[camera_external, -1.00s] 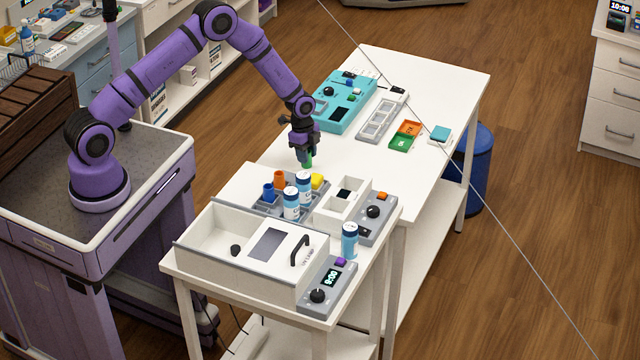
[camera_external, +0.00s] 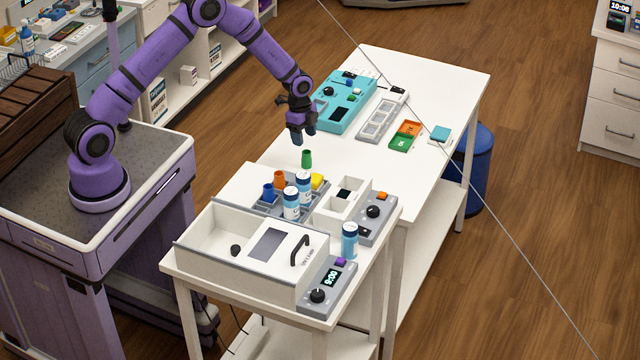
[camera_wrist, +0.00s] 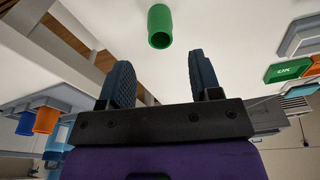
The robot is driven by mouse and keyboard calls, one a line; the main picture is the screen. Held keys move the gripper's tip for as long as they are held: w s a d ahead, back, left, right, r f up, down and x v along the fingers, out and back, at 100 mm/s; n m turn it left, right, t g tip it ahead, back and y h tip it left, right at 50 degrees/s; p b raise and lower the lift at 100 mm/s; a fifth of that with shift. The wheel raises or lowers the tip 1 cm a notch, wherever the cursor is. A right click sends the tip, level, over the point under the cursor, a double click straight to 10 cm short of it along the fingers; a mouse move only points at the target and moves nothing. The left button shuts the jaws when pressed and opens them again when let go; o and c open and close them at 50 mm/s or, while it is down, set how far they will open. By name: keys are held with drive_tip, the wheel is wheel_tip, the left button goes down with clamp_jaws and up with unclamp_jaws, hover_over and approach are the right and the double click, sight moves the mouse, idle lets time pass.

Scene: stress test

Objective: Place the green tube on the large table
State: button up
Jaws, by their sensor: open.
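The green tube (camera_external: 307,158) stands upright on the white top of the large table (camera_external: 430,75), near its edge beside the smaller front table. My gripper (camera_external: 297,139) is open and empty, above the tube and slightly to its left in the external view. In the wrist view the green tube (camera_wrist: 160,26) shows beyond the fingers of my gripper (camera_wrist: 165,78), clear of both.
A grey rack (camera_external: 262,206) holds a blue and an orange tube, with blue-capped bottles (camera_external: 291,205) close by.

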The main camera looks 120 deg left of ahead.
drive_tip(key=shift+s+a+r, duration=0.1)
drive_tip(key=shift+s+r, duration=0.05)
drive_tip(key=shift+r, duration=1.15)
drive_tip(key=shift+s+r, duration=0.15)
drive_tip(key=shift+r, duration=1.1)
drive_tip(key=w+d+r+t+y, duration=0.1)
drive_tip(key=w+d+r, duration=0.1)
drive_tip(key=d+r, duration=1.3)
drive_tip(key=w+d+r+y, duration=0.1)
drive_tip(key=w+d+r, duration=0.1)
drive_tip(key=d+r, duration=1.3)
drive_tip(key=s+d+r+n+t, duration=0.1)
drive_tip(key=s+d+r, duration=0.2)
drive_tip(key=s+d, duration=0.35)
drive_tip(key=s+d+r, duration=0.2)
drive_tip(key=s+d, duration=0.1)
drive_tip(key=d, duration=0.6)
drive_tip(key=s+d+t+h, duration=0.1)
drive_tip(key=s+d, duration=0.3)
drive_tip(key=s, duration=0.2)
drive_tip(key=s+d+n, duration=0.1)
drive_tip(key=s+d, duration=0.3)
drive_tip(key=s, duration=0.3)
drive_tip(key=shift+f+t+h, duration=0.15)
drive_tip(key=shift+t+h, duration=0.25)
